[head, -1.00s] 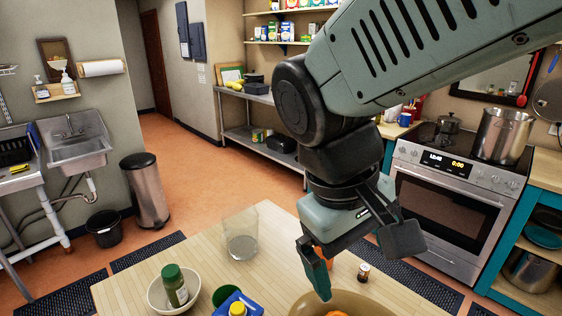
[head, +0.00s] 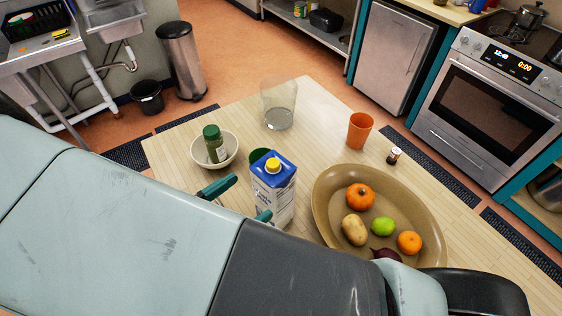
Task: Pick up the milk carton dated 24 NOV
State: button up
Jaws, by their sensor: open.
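A milk carton (head: 273,190) with a blue top, white sides and a yellow cap stands upright on the wooden table. Any date on it is too small to read. My gripper (head: 243,201) is open, with one teal finger to the left of the carton and the other low at its near side. My arm hides the rest of the gripper and the near part of the table. I cannot tell whether the fingers touch the carton.
A white bowl (head: 229,159) holding a green-capped jar (head: 213,145) is left of the carton. A green cup (head: 259,155) stands close behind it. A clear glass (head: 278,110), orange cup (head: 359,131) and small bottle (head: 394,155) stand farther back. A brown platter (head: 323,194) of produce lies right.

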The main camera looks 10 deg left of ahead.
jog(key=shift+s+f+n+t, duration=0.25)
jog(key=shift+f+n+t, duration=0.05)
jog(key=shift+f+n, duration=0.15)
jog(key=shift+w+d+f+y, duration=0.1)
jog(key=shift+w+d+y, duration=0.05)
jog(key=shift+w+y, duration=0.15)
jog(key=x, duration=1)
jog(key=shift+c, duration=0.5)
jog(key=c, duration=1.5)
